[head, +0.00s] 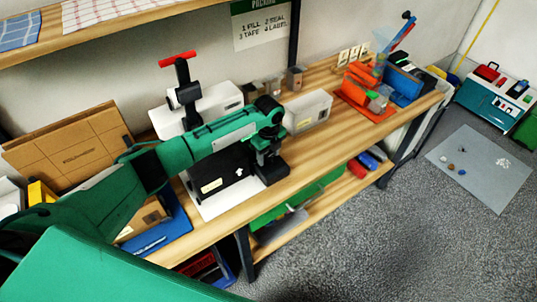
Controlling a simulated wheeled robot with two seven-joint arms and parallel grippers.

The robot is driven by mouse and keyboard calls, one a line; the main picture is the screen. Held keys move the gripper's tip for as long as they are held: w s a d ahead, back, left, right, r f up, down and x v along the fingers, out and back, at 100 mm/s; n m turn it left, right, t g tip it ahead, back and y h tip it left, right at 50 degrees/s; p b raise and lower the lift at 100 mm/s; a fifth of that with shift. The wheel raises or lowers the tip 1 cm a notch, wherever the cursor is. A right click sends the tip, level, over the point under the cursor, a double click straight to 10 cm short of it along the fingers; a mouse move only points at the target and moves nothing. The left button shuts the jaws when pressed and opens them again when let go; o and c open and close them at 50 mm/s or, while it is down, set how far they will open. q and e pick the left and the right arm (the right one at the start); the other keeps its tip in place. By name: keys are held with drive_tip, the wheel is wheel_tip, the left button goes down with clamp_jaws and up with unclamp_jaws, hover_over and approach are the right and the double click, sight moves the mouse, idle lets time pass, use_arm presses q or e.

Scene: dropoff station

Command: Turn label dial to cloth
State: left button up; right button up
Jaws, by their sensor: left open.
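My left arm reaches in from the left across the bench. Its dark left gripper (268,172) points down at the right end of a black box-shaped device (222,180) and is open. The device has a pale label on its front and a small white mark near its right end. It stands on a white base plate (215,207). I cannot make out the label dial or its setting; the gripper and arm cover part of the device. I cannot tell whether the gripper touches it. My right gripper is not in view.
Behind the arm stands a white machine (212,101) with a red-handled lever (178,59). A clear grey bin (308,110) stands to the right, with an orange tray (372,112) beyond. Cardboard sheets (70,150) lean at left. Bare wood (315,150) lies right of the gripper.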

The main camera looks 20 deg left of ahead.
sight(268, 157)
use_arm(q)
wheel_tip(268, 157, up, 14)
drive_tip(key=b, duration=0.3)
drive_tip(key=shift+f+b, duration=0.2)
drive_tip(key=shift+b, duration=0.1)
